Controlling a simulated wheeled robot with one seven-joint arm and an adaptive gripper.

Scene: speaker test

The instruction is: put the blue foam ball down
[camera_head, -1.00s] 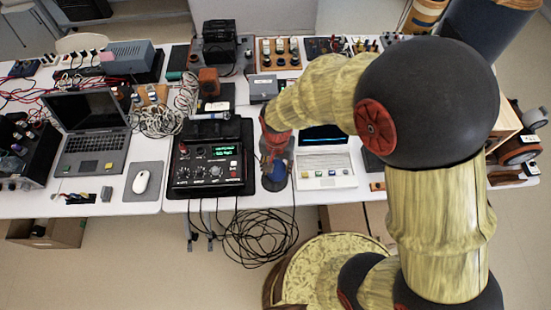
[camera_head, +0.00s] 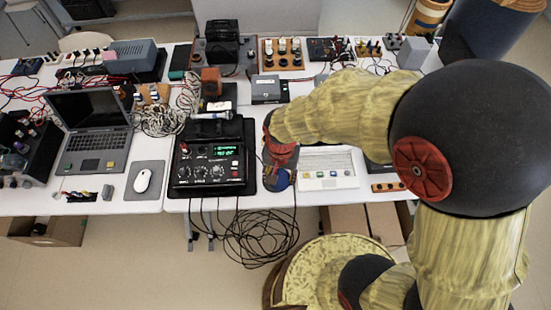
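The blue foam ball (camera_head: 279,181) shows as a small blue patch at the front of the table, between the black control box and the white laptop. My gripper (camera_head: 279,177) is over it, with dark finger parts at its sides, and appears shut on it. The gripper and the red wrist hide much of the ball. I cannot tell whether the ball touches the table top.
The table's front edge is just below the ball. Black cables (camera_head: 260,238) hang down in front of the table.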

